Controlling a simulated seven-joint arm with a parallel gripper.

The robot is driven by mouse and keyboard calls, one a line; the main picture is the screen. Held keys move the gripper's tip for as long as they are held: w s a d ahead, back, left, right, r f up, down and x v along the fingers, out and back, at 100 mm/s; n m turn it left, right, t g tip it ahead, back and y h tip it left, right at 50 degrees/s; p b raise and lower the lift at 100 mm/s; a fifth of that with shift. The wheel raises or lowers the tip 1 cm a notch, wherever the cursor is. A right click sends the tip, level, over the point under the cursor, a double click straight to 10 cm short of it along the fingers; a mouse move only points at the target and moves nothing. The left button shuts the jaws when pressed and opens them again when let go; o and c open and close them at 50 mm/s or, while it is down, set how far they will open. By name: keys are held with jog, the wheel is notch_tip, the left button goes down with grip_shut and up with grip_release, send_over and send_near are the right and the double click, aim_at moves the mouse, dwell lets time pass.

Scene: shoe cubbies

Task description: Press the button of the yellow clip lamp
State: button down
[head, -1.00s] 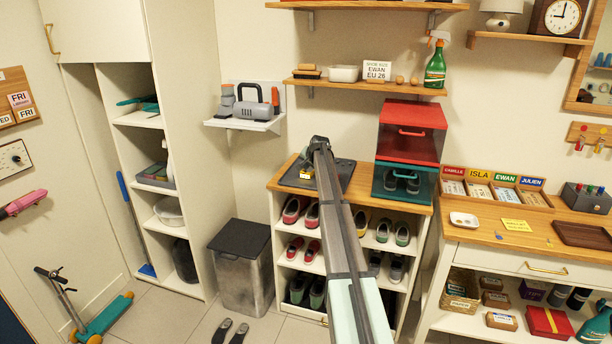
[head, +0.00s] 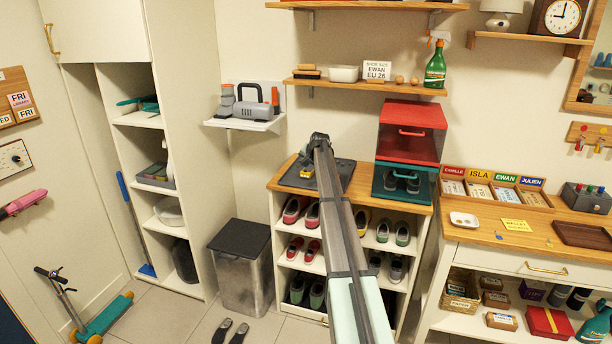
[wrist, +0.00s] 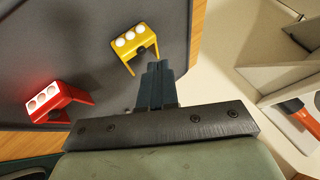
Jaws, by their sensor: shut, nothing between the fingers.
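The yellow clip lamp (wrist: 133,39) is at the upper middle of the wrist view, on a dark grey tray (wrist: 75,30). It shows three pale round discs on its face and a dark part under its bent body. I cannot tell whether that is the button. In the head view a bit of the lamp (head: 307,171) shows beside my arm. My gripper (wrist: 157,68) is shut and empty, its fingertips just below and right of the lamp in the wrist view. I cannot tell whether they touch. The head view hides the fingers behind my arm.
A red clip lamp (wrist: 60,103) with three pale discs and a reddish glow is on the tray's left in the wrist view. The tray lies on the wooden top of a shoe cubby (head: 290,186). Red (head: 411,132) and teal (head: 382,188) boxes stand stacked right of it.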

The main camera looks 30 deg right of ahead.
notch_tip(320, 180, up, 6)
jog(key=shift+w+d+f, duration=0.1)
jog(key=shift+w+d, duration=0.05)
dwell(0.5)
